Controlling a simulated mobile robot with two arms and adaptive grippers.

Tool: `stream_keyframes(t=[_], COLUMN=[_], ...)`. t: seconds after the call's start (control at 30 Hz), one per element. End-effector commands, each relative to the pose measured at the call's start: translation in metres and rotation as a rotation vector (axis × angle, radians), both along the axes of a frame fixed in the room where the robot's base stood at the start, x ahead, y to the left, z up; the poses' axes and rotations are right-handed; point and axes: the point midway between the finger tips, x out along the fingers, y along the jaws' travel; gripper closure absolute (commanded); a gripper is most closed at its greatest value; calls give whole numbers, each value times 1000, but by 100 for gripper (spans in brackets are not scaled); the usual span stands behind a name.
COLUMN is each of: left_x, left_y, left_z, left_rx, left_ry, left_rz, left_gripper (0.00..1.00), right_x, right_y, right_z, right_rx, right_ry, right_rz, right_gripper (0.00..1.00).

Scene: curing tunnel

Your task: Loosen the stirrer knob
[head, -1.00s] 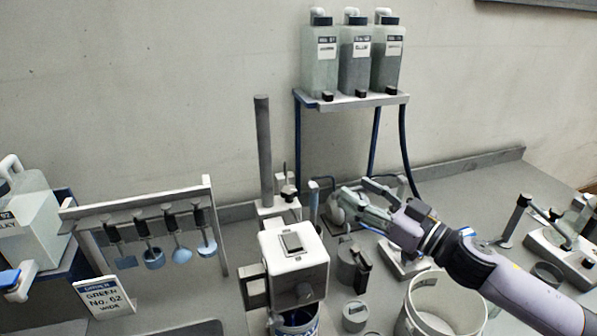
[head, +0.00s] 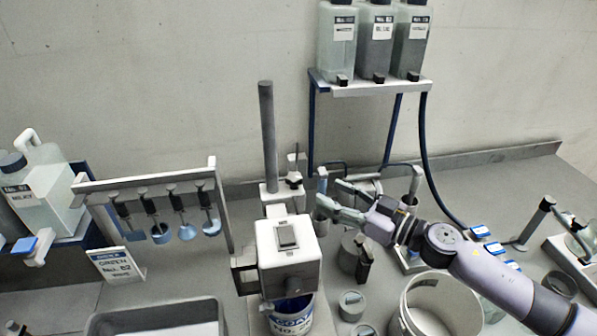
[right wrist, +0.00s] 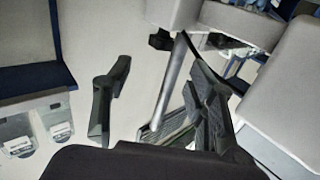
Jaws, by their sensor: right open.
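The stirrer has a white motor head (head: 287,252) over a pot with a blue rim (head: 292,315), and a dark upright column (head: 266,135) behind it. A small black knob (head: 294,181) shows beside the column at the clamp; I cannot tell which is the task's knob. My right gripper (head: 333,195) is open, just right of the black knob and apart from it, pointing left. In the right wrist view, its fingers (right wrist: 158,85) are spread, with a grey rod (right wrist: 172,75) between them. My left gripper is not in view.
A shelf (head: 370,90) with three bottles stands behind. A rack (head: 150,185) of hanging paddles is at left, beside a sign card (head: 117,266). A white bucket (head: 410,300) and grey cups (head: 352,305) stand below my right arm. A grey tray (head: 100,325) lies front left.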

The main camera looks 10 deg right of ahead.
Motion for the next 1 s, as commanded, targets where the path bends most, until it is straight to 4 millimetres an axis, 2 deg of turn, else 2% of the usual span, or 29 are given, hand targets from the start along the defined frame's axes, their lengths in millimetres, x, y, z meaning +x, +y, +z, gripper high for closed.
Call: stream_keyframes(t=[0.03, 0.2, 0.43, 0.6, 0.9, 1.0], left_x=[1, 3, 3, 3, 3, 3], left_y=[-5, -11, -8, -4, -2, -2], left_z=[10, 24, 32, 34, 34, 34], left_rx=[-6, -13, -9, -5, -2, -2], left_ry=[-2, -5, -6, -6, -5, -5], left_rz=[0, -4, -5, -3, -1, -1], left_gripper=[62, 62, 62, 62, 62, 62], right_x=[9, 36, 64, 73, 75, 75], right_y=[9, 34, 58, 66, 68, 68], right_z=[7, 7, 3, 2, 1, 1], right_rx=[3, 3, 2, 0, -1, -1], right_ry=[-4, -3, -2, -1, -1, -1], right_rz=[2, 4, 1, 1, 2, 2], right_gripper=[48, 48, 48, 48, 48, 54])
